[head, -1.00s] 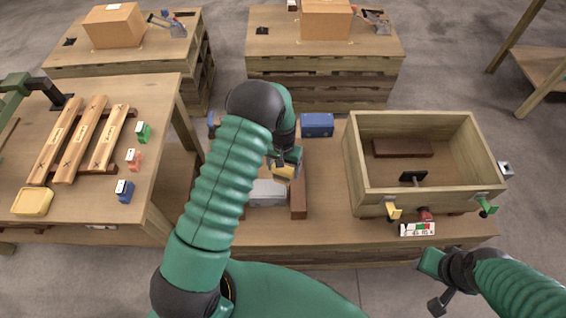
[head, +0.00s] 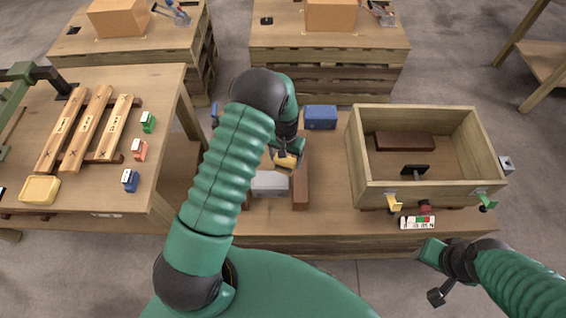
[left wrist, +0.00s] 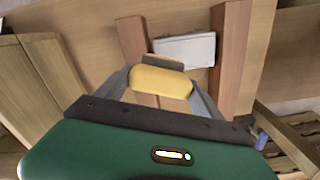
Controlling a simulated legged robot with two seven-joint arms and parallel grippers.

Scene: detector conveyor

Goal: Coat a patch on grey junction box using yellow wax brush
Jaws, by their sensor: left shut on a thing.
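The grey junction box (head: 270,183) lies on the middle table between brown wooden bars, partly behind my left arm in the head view. It also shows in the left wrist view (left wrist: 185,50). My left gripper (head: 287,154) is shut on the yellow wax brush (left wrist: 160,82), whose yellow body sits between the fingers. The brush's greyish-brown end (left wrist: 163,62) points toward the box and overlaps its near edge in the wrist view. I cannot tell whether it touches. The brush shows small in the head view (head: 287,162). My right gripper (head: 437,272) is at lower right, away from the box; its jaws are unclear.
A brown bar (head: 301,187) stands right of the box. A blue box (head: 320,117) lies behind. A large wooden crate (head: 357,170) with coloured clips takes the right side. The left table (head: 100,190) holds planks, a yellow tray (head: 40,189) and small coloured blocks.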

